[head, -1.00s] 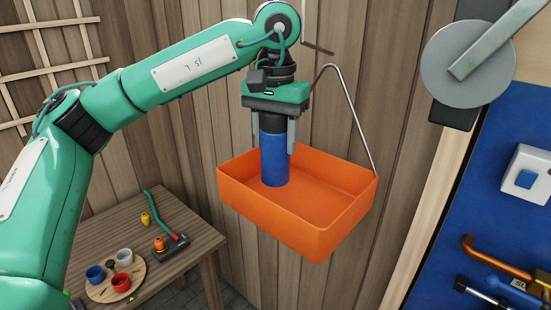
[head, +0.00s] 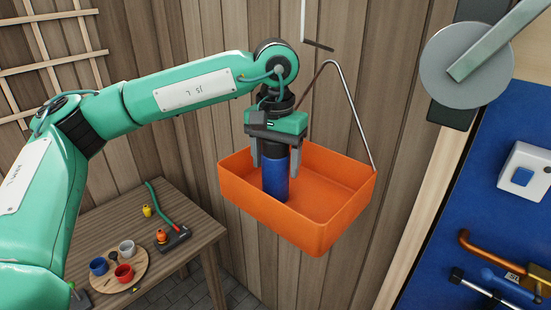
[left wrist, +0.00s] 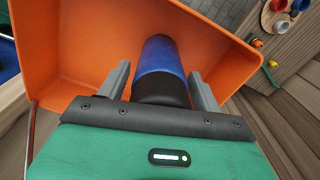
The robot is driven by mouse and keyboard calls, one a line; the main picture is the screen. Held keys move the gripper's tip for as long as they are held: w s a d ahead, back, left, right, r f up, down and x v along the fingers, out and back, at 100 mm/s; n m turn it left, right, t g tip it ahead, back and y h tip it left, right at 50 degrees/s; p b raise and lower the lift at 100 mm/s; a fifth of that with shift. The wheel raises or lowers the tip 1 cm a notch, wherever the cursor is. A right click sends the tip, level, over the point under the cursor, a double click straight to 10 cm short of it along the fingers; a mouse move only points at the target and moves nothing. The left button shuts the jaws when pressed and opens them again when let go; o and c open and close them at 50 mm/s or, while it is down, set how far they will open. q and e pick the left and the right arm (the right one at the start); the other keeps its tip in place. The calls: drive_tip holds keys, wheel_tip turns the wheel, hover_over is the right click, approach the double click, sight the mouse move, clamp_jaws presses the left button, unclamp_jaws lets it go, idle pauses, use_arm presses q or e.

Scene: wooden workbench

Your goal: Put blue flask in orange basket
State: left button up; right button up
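The blue flask (head: 275,178) stands upright inside the orange basket (head: 320,236), at its left part, and seems to rest on the floor, though its base is partly hidden by the front wall. My left gripper (head: 275,172) points down over it, one finger on each side. In the left wrist view the flask (left wrist: 158,57) and its dark top lie between the fingers of the gripper (left wrist: 158,78), with a gap at the left finger, so the gripper looks open around it. The basket (left wrist: 75,50) surrounds it there. My right gripper is not in view.
The basket hangs by a metal handle (head: 352,105) against the wooden wall. A low wooden table (head: 195,225) with cups on a round board (head: 135,280) stands at lower left. A blue tool panel (head: 470,205) is at right. The basket's right side is empty.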

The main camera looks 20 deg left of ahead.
use_arm(q)
drive_tip(key=shift+o, duration=0.3)
drive_tip(key=shift+r, duration=0.15)
drive_tip(key=shift+r+p, duration=0.2)
drive_tip(key=shift+p, duration=0.1)
wheel_tip(320, 180, up, 4)
drive_tip(key=shift+r+b, duration=0.15)
drive_tip(key=shift+b, duration=1.05)
wheel_tip(320, 180, up, 6)
drive_tip(key=shift+r+b, duration=0.15)
drive_tip(key=shift+b, duration=0.2)
drive_tip(key=shift+r, duration=0.6)
drive_tip(key=shift+f, duration=0.1)
